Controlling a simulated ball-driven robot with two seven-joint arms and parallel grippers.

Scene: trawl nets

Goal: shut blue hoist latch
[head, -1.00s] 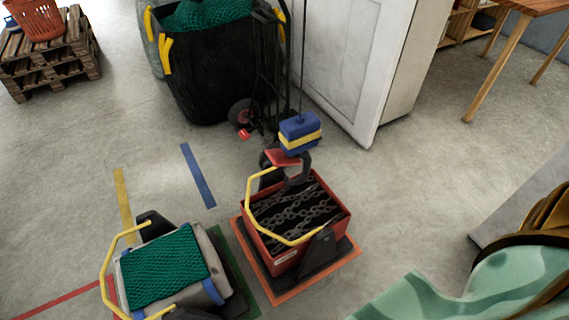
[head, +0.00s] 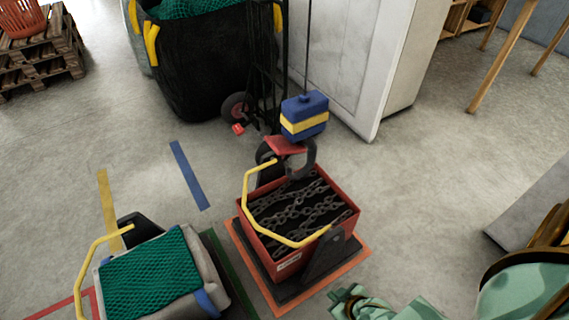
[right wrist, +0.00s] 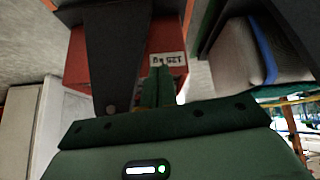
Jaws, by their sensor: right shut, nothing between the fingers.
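The blue hoist block (head: 304,104) with a yellow band hangs on a thin line above the red crate in the head view. A dark hook (head: 309,158) hangs beneath it. A red latch piece (head: 286,146) sticks out to the left at the top of the hook. Whether the latch closes the hook's mouth is hard to tell. My right gripper (head: 346,293) is at the bottom of the head view, in front of and apart from the hoist. Its fingers (right wrist: 160,85) are together and empty in the right wrist view. My left gripper is not in view.
The red crate (head: 271,246) holds dark chains and has a yellow handle (head: 246,200) beside the hook. A net-covered bin (head: 205,262) stands to its left. A black bag (head: 190,80), hand truck (head: 262,60) and white cabinet (head: 345,60) stand behind. Floor is clear to the right.

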